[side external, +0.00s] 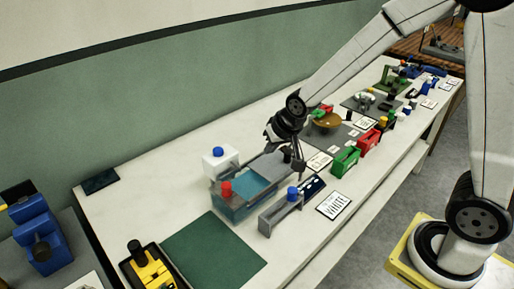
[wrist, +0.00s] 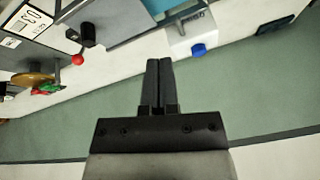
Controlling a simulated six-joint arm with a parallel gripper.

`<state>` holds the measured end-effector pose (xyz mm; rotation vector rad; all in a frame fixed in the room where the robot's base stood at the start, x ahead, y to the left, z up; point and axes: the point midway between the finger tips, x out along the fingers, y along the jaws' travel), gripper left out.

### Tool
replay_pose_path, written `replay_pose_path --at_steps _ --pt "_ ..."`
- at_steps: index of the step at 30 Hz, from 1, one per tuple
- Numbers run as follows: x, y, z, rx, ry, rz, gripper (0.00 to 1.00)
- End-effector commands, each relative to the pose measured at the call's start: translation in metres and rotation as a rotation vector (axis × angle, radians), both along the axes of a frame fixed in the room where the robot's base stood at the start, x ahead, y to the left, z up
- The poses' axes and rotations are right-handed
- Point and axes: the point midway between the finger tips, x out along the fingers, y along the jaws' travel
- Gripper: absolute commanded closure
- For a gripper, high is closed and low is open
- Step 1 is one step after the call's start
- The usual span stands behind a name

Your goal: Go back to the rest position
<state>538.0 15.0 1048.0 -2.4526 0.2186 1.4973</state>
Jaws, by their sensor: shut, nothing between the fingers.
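My gripper (wrist: 158,72) points up the wrist view with its two dark fingers together and nothing between them. In the side external view my gripper (side external: 298,165) is over the middle of the white table (side external: 150,190), at the right end of a grey tray with a blue inside (side external: 245,185). Whether it touches the tray I cannot tell. No marked rest position shows.
A white block with a blue knob (side external: 220,160) stands behind the tray, and a grey holder with a blue knob (side external: 282,208) in front. Green (side external: 345,160) and red (side external: 368,141) boxes stand to the right. A green mat (side external: 212,252) lies clear at the front left.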

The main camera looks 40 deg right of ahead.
Motion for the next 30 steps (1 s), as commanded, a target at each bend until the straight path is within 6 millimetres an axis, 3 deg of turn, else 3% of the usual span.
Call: replay_pose_path --at_steps 1,6,12,18,30 --pt "-0.021 -0.004 0.0 -0.02 0.031 0.032 1.0" --pt "-0.085 -0.011 -0.006 -0.075 0.139 0.154 1.0" --pt "-0.134 -0.015 -0.012 -0.104 0.22 0.253 1.0" --pt "-0.147 -0.015 -0.014 -0.11 0.244 0.282 1.0" --pt "-0.146 -0.015 -0.014 -0.11 0.242 0.281 1.0"
